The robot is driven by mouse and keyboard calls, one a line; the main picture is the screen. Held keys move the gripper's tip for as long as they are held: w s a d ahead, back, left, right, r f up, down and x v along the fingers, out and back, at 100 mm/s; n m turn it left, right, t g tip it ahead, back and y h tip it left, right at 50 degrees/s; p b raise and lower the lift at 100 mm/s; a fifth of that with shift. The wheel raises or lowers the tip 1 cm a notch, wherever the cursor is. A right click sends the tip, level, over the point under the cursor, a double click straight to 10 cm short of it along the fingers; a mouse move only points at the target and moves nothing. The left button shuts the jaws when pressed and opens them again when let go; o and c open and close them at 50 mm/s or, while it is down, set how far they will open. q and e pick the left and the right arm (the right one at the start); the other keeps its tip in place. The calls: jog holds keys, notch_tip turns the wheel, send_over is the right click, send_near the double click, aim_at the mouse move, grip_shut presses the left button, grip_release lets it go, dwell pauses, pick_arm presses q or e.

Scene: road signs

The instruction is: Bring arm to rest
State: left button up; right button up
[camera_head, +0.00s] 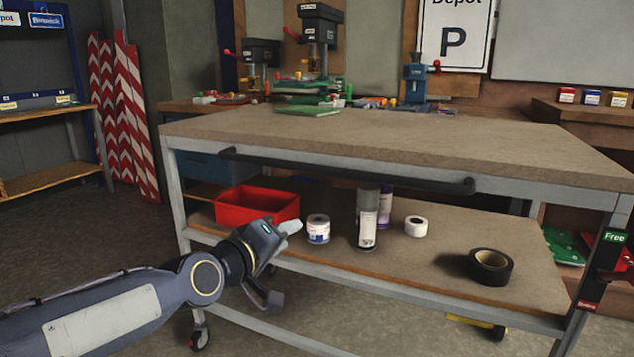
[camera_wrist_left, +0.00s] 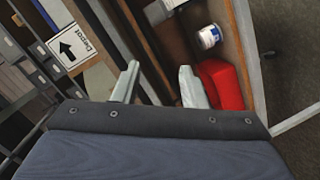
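My left arm (camera_head: 120,310) comes in from the lower left. My left gripper (camera_head: 280,250) is in front of the workbench's (camera_head: 400,137) lower shelf, near the red bin (camera_head: 257,204). In the left wrist view its two fingers (camera_wrist_left: 158,84) stand apart with nothing between them, so it is open and empty. The red bin (camera_wrist_left: 222,84) shows beyond one finger there. My right gripper is in neither view.
The bench's frame and handle bar (camera_head: 345,171) are close. Open floor (camera_head: 110,240) lies left of the bench.

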pick_arm(q)
jog(key=s+a+f+m+g+y, duration=0.1)
jog(key=s+a+f+g, duration=0.2)
jog(key=s+a+f, duration=0.55)
jog(key=s+a+f+m+g+y, duration=0.15)
jog(key=s+f, duration=0.35)
jog(key=s, duration=0.8)
jog(key=s+a+f+m+g+y, duration=0.2)
jog(key=s+a+f+g, duration=0.2)
jog(key=s+f, duration=0.5)
notch_tip(320, 180, up, 39)
jog(key=s+p, duration=0.1)
jog(key=p, duration=3.5)
jog(key=shift+a+f, duration=0.15)
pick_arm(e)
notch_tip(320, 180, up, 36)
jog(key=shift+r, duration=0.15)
pick_arm(q)
jog(key=shift+t+h, duration=0.25)
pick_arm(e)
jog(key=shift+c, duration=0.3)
